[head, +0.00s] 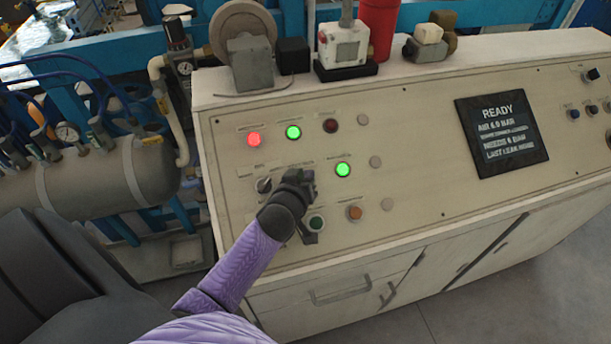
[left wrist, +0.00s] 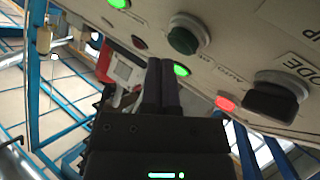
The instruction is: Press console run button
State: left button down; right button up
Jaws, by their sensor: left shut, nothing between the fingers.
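The console (head: 440,125) has a sloped beige panel with lamps, buttons and a knob. My left gripper (head: 304,179) is shut and empty, over the left part of the panel. In the left wrist view its fingers (left wrist: 162,72) are together, overlapping the panel edge near a lit green lamp (left wrist: 181,70). A dark green button (left wrist: 184,40) sits beside them, apart from the tips in the picture. The head view hides this button behind the gripper. Another dark green button (head: 316,223) shows below the gripper. No label clearly reads run. My right gripper is not in view.
A black mode knob (left wrist: 272,98) and a lit red lamp (head: 254,139) are close by. An orange button (head: 354,212) sits lower right. A black display (head: 502,134) reads READY. Devices, including a red cylinder (head: 378,28), stand on the console's back ledge.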

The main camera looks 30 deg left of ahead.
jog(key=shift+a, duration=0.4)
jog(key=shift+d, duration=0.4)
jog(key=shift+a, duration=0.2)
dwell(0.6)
pick_arm(q)
jog(key=shift+f, duration=0.1)
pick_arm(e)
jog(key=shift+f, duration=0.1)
pick_arm(q)
jog(key=shift+w+a+f, duration=0.15)
jog(key=shift+f, duration=0.15)
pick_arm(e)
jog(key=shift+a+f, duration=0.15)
